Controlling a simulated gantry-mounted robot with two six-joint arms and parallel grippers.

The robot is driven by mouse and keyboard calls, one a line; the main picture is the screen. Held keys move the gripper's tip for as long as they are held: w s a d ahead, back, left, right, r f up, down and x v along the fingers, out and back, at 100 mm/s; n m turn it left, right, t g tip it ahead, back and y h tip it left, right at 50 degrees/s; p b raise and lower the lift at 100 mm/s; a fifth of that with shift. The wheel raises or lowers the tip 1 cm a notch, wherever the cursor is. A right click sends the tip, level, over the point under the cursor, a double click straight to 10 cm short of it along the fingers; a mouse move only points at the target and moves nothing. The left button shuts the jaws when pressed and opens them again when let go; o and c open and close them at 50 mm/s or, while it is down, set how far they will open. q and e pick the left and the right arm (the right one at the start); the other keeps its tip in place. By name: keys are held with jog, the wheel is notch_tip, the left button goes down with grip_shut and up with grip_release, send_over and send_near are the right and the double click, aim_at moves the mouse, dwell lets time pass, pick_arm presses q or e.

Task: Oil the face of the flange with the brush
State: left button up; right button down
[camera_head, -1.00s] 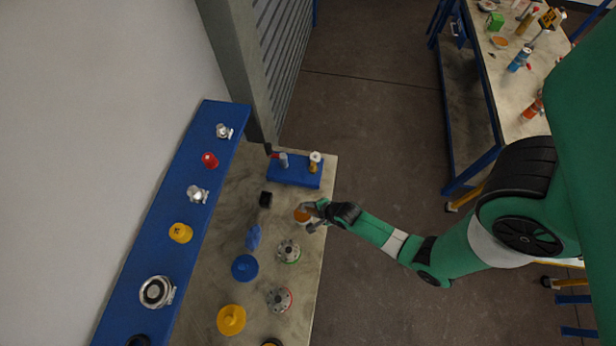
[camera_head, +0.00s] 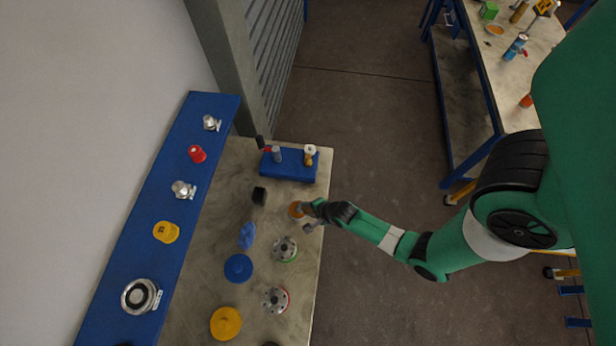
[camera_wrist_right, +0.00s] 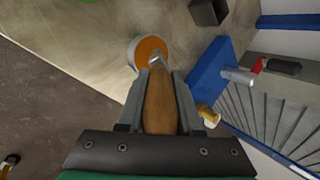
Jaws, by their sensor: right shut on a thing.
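My right gripper (camera_head: 311,214) is shut on the wooden handle of the brush (camera_wrist_right: 159,101). The brush's metal ferrule points to a round tin (camera_head: 297,209) with orange-brown contents, also in the wrist view (camera_wrist_right: 134,57). The brush end overlaps the tin; the bristles are hard to make out and I cannot tell whether they touch the contents. Two grey bolted flanges stand on the table below the tin in the head view: one with a green rim (camera_head: 285,248), one with a red rim (camera_head: 275,299). My left gripper is not in view.
A blue stand (camera_head: 290,173) at the table's far end holds small items. A black block (camera_head: 259,196), blue pieces (camera_head: 238,268) and a yellow cap (camera_head: 226,322) lie on the table. A blue shelf (camera_head: 150,260) with fittings runs along the left.

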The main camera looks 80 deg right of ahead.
jog(key=shift+f+b, duration=0.45)
jog(key=shift+f, duration=0.1)
dwell(1.6)
notch_tip(320, 180, up, 7)
jog(key=p, duration=0.6)
jog(key=shift+r+p, duration=0.1)
jog(key=shift+p, duration=0.25)
